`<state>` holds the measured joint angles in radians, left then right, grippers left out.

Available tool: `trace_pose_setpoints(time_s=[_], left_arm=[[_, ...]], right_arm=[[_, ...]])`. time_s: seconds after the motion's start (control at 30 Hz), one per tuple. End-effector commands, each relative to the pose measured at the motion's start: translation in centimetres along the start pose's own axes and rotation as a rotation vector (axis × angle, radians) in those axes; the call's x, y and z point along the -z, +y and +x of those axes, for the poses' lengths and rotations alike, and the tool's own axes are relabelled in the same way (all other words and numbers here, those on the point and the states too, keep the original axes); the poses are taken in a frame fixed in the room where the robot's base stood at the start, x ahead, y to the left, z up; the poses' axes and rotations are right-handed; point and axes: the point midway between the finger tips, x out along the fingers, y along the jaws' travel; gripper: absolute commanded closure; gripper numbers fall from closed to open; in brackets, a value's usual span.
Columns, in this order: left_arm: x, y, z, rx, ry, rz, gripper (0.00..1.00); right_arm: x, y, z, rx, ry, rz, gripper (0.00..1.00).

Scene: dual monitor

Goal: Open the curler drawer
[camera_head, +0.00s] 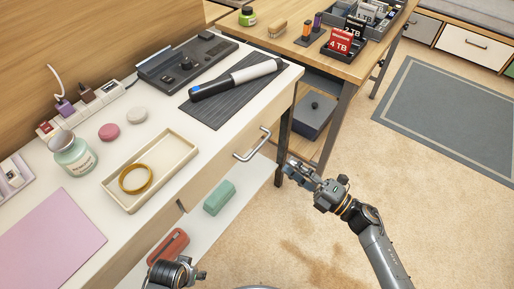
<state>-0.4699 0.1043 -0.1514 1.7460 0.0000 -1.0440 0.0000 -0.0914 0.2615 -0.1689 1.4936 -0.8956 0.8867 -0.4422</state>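The drawer (215,176) under the white desktop is shut, with a pale wood front and a silver bar handle (252,145). A white and black curler (252,72) with a blue-lit end lies on a dark ribbed mat (213,108) on the desktop above it. My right gripper (288,170) is to the right of the handle, apart from it, with its fingers spread and nothing between them. My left arm's end (175,273) shows at the bottom edge, left of centre; its fingers are mostly hidden.
The white desktop (120,222) holds a cream tray (183,152) with a gold ring, a candle jar (75,158) and a grey device (187,62). A lower shelf (208,236) holds a green case and a red case. A wooden table (285,42) stands behind. The floor at right is clear.

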Motion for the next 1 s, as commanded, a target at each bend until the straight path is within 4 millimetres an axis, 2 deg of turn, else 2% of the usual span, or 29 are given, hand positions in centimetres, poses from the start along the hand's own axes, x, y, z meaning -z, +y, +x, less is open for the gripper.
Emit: trace_pose_setpoints(time_s=[0.1, 0.3, 0.5, 0.7, 0.97, 1.0], left_arm=[[-0.1, 0.0, 0.2, 0.000, -0.002, 0.000, 0.48], [-0.1, 0.0, 0.3, 0.000, -0.001, 0.001, 0.48], [-0.1, 0.0, 0.2, 0.000, -0.001, 0.001, 0.48], [0.0, 0.0, 0.1, 0.000, 0.000, 0.001, 0.48], [0.3, 0.0, -0.1, 0.000, 0.007, 0.000, 0.48], [0.3, 0.0, -0.1, 0.000, 0.007, 0.000, 0.48]], right_arm=[[0.0, 0.2, 2.8, -0.005, 0.000, 0.002, 0.67], [-0.1, 0.1, 7.0, -0.004, -0.003, 0.005, 0.67], [0.0, -0.1, 10.0, -0.001, -0.003, 0.005, 0.67], [0.0, -0.1, 11.2, 0.000, -0.003, 0.005, 0.67], [0.0, -0.1, 11.3, 0.001, -0.003, 0.005, 0.67], [0.0, -0.1, 11.3, 0.000, -0.003, 0.005, 0.73]])
